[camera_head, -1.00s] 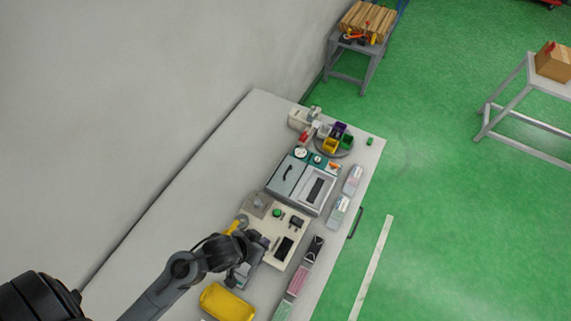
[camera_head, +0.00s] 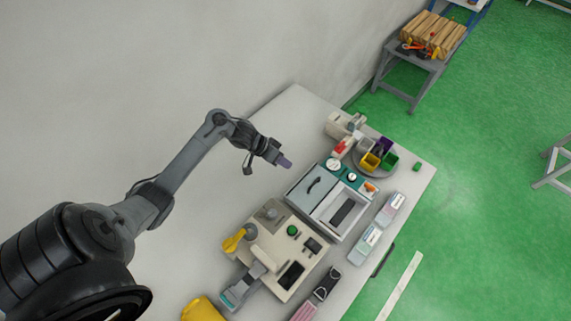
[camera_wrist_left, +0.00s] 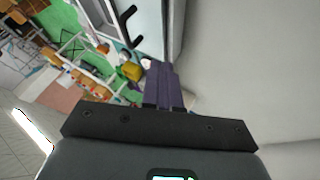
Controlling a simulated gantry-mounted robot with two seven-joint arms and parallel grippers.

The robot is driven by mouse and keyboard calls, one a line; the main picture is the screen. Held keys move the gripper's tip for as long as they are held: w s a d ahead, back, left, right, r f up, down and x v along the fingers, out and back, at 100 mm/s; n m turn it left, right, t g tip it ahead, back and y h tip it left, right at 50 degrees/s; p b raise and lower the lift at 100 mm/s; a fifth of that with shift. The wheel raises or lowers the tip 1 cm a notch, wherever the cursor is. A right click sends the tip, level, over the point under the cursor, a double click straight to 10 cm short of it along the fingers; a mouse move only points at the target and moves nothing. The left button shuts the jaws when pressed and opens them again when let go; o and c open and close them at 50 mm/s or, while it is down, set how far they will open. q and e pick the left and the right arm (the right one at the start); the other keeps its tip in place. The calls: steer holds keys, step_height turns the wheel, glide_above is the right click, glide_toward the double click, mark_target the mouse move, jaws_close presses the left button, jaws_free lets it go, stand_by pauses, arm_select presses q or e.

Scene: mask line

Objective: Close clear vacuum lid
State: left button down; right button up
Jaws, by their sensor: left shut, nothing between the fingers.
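The vacuum machine is a grey box with a teal control panel (camera_head: 345,175) on the table. Its lid (camera_head: 303,198), a pale grey-blue panel with a dark curved handle (camera_head: 314,187), lies on the left part of the box. The right part is an open tray holding a dark slab (camera_head: 342,214). My left gripper (camera_head: 286,163) is empty, fingers shut, above the table to the upper left of the lid. In the left wrist view the shut fingers (camera_wrist_left: 164,85) point toward the machine, and the lid handle (camera_wrist_left: 130,27) shows beyond them. My right gripper is not in view.
A beige station (camera_head: 262,245) with a green button and yellow-handled part stands nearer. A round tray with coloured bins (camera_head: 378,158) is behind. Packs (camera_head: 368,240) lie along the right edge. A wall bounds the left; the table between wall and machine is clear.

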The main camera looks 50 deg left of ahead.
mark_target(306, 184)
arm_select(q)
steer(key=b+x, duration=0.1)
steer(key=x, duration=0.7)
steer(key=shift+d+r+p, duration=0.2)
steer(key=shift+d+p, duration=0.05)
steer(key=shift+d, duration=0.3)
steer(key=shift+d+r+p, duration=0.2)
steer(key=shift+d, duration=0.35)
steer(key=shift+w+d, duration=0.15)
steer(key=shift+d, duration=0.6)
steer(key=shift+d+r, duration=0.1)
